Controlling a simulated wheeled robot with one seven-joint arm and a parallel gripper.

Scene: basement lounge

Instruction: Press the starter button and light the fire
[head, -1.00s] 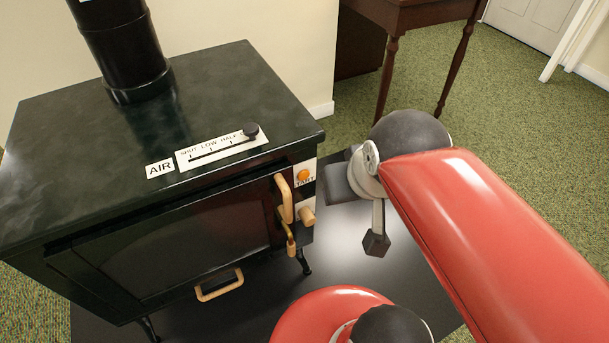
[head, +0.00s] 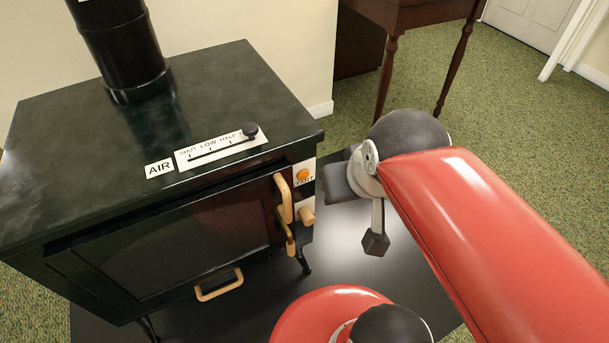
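A gap shows between the near fingertip and the button. My red arm reaches in from the lower right.
An air slider (head: 250,130) on the stove top has its knob at the right end. A wooden table (head: 415,15) stands behind. Green carpet is clear at right.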

